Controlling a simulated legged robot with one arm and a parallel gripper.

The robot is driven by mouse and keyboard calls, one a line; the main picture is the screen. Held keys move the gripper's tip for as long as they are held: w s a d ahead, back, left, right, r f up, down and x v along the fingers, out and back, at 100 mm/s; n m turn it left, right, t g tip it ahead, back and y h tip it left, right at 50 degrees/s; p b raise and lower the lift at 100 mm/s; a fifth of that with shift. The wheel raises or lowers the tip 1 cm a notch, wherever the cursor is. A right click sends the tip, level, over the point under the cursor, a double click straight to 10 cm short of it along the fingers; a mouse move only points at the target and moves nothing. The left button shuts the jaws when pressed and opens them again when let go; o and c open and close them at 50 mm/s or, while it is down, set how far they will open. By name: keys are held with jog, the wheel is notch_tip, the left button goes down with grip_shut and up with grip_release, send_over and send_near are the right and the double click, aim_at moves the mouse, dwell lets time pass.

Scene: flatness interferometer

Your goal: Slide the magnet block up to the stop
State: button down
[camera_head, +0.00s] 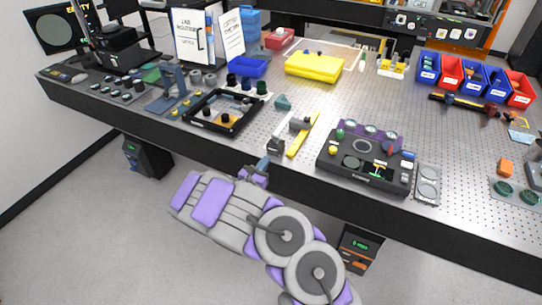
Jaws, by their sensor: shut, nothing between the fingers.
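A small dark block (275,147), which looks like the magnet block, sits near the front edge of the optical table, beside the lower end of a yellow bar (303,136). A dark grey piece (299,124) with a rounded part stands farther back by the same bar; I cannot tell whether it is the stop. My gripper (264,162) is at the table's front edge, just below and left of the dark block. Its fingers look shut and empty. At this size I cannot tell whether the fingertips touch the block.
A black device with knobs (365,160) stands right of the yellow bar. A black square frame (224,113) lies to the left. A yellow case (314,66) and blue and red bins (475,81) are farther back.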

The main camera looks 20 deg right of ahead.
aim_at(273, 149)
jog(key=w+d, duration=0.1)
jog(key=w+d+b, duration=0.1)
jog(key=w, duration=0.1)
jog(key=shift+r, duration=0.1)
jog(key=shift+w+d, duration=0.25)
jog(key=shift+d, duration=0.8)
jog(key=shift+w+a, duration=0.15)
jog(key=shift+a, duration=0.05)
jog(key=shift+w+d+b, duration=0.45)
jog(key=shift+w, duration=0.05)
jog(key=shift+x, duration=0.95)
jog(key=shift+s+d, duration=0.1)
jog(key=shift+s, duration=0.1)
